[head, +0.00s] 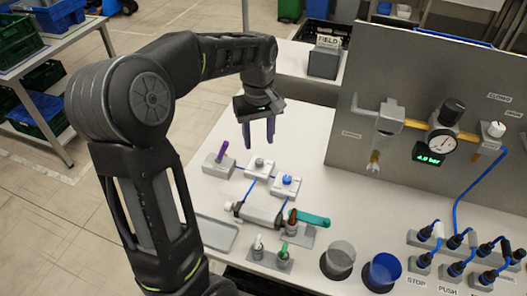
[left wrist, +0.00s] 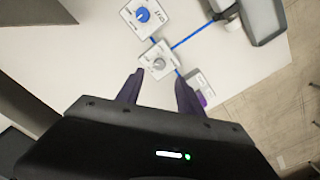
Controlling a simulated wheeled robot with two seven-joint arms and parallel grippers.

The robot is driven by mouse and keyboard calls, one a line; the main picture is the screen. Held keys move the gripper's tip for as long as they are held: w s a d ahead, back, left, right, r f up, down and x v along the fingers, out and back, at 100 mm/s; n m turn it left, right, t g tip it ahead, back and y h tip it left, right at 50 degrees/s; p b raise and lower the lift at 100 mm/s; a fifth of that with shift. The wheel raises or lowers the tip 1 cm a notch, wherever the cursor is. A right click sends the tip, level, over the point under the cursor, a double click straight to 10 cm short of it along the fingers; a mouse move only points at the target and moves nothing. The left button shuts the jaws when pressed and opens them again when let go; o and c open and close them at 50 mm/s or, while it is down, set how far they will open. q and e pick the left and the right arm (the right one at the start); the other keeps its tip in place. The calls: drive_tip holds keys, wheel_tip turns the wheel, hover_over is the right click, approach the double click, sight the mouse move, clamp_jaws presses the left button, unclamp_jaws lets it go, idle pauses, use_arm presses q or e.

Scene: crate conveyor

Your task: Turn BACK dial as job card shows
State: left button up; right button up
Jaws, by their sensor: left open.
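Two square dial plates stand on the white bench. The rear one, with a grey knob (head: 260,163), is farther from me than the one with a blue knob (head: 287,181). My left gripper (head: 259,145) has purple fingers, points down, and is open and empty above the grey dial. In the left wrist view the gripper (left wrist: 159,80) frames the grey dial (left wrist: 158,63) just past its fingertips, apart from it. The blue dial (left wrist: 143,15) shows beyond it. Dial markings are too small to read. I cannot make out a job card. My right gripper is not in view.
A block with a purple lever (head: 220,158) stands left of the grey dial. A valve with a teal handle (head: 312,219) lies nearer me. A grey panel (head: 350,110) with a gauge (head: 441,143) rises at right. Two round cups and several cabled plugs stand at front right.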

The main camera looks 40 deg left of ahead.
sight(259, 161)
use_arm(q)
drive_tip(key=shift+f+p, duration=0.5)
drive_tip(key=shift+f, duration=3.45)
drive_tip(key=shift+c, duration=0.5)
clamp_jaws()
